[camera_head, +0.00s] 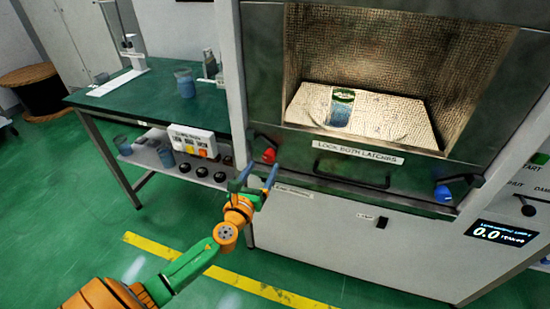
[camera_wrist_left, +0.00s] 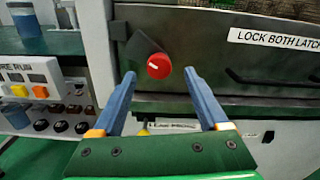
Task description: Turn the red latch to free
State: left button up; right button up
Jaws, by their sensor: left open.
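In the left wrist view the red latch (camera_wrist_left: 159,66) sits a little beyond and between the fingertips. My left gripper (camera_head: 256,178) is open, its two blue fingers pointing at the latch from just below and in front. In the left wrist view the left gripper (camera_wrist_left: 160,75) shows nothing between its fingers, and contact with the knob cannot be seen. A blue latch (camera_head: 442,193) sits at the lower right corner.
The door handle (camera_head: 352,170) and a "LOCK BOTH LATCHES" label (camera_head: 358,152) lie right of the red latch. A green workbench (camera_head: 130,95) stands at left, with a control box (camera_head: 192,140) on its lower shelf. Floor in front is clear.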

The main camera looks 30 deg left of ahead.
aim_at(268, 159)
pick_arm(q)
jog(key=x, duration=0.4)
jog(key=shift+w+a+f+b, duration=0.1)
jog(key=shift+w+f+b, duration=0.1)
jog(key=shift+w+b, duration=0.15)
jog(key=shift+s, duration=0.1)
jog(key=shift+c, duration=0.3)
grip_shut()
